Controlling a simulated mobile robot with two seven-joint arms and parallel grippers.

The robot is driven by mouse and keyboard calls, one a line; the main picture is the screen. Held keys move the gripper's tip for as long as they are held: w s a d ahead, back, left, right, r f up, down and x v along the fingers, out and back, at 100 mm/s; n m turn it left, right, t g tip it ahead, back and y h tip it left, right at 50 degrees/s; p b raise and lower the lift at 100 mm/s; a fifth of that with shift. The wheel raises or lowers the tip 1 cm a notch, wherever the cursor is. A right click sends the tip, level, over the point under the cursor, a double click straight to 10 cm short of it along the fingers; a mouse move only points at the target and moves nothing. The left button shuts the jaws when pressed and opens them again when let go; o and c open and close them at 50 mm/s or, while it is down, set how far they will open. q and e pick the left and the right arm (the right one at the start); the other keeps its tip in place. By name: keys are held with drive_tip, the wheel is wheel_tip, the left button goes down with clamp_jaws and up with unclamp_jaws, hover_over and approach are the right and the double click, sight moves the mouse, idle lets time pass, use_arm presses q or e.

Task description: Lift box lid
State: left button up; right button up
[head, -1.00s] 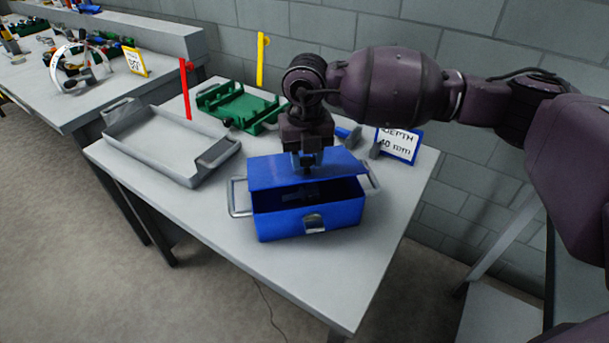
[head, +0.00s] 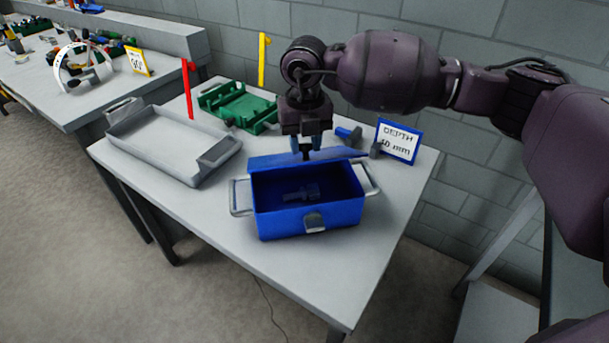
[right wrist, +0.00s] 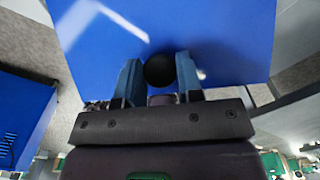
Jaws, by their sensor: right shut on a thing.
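The blue box (head: 310,218) stands on the grey table with its lid (head: 290,161) swung up at the back edge. A dark object (head: 302,193) lies inside on the box floor. My right gripper (head: 308,152) is above the back of the box, at the lid. In the right wrist view the fingers (right wrist: 159,72) are shut on a round black knob (right wrist: 159,70) on the blue lid (right wrist: 225,35). The box (right wrist: 20,115) shows at the left there. My left gripper is not in view.
A grey tray (head: 150,110) stands left of the box, with a green holder (head: 240,108) behind. A blue-framed depth sign (head: 397,142) and a blue-handled tool (head: 347,135) are at the back right. The front tabletop is clear.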

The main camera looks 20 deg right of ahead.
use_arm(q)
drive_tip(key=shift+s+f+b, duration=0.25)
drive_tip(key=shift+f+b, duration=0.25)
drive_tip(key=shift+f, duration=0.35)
use_arm(e)
drive_tip(key=w+r, duration=0.4)
drive_tip(key=w, duration=0.3)
drive_tip(key=shift+d+r, duration=0.2)
drive_tip(key=shift+d, duration=0.25)
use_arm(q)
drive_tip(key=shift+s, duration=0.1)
